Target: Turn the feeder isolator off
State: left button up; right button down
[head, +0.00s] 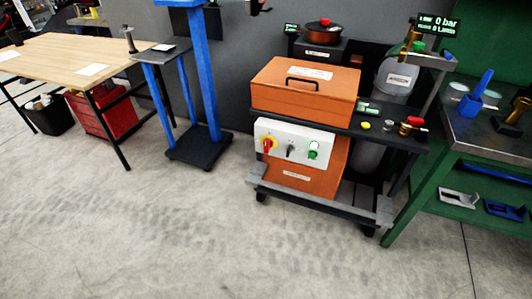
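A white control panel (296,152) is on the front of the orange cabinet in the middle of the head view. On its left is a rotary switch with a red handle on a yellow plate (268,144), which looks like the isolator. The red handle seems roughly upright, but its exact position is too small to tell. Beside it are a black selector knob (290,148) and a green button or lamp (313,150). The panel's lettering is too small to read. Neither of my grippers can be made out in the head view.
The cabinet stands on a dark cart with a grey front rail (312,203). A grey gas cylinder (395,82) is behind it. A green workbench (480,135) is at the right, a blue stand (203,75) and wooden table (75,55) at the left. The floor in front is clear.

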aim_at(268, 143)
jog(key=z, duration=0.75)
jog(key=i, duration=1.15)
jog(key=u, duration=0.2)
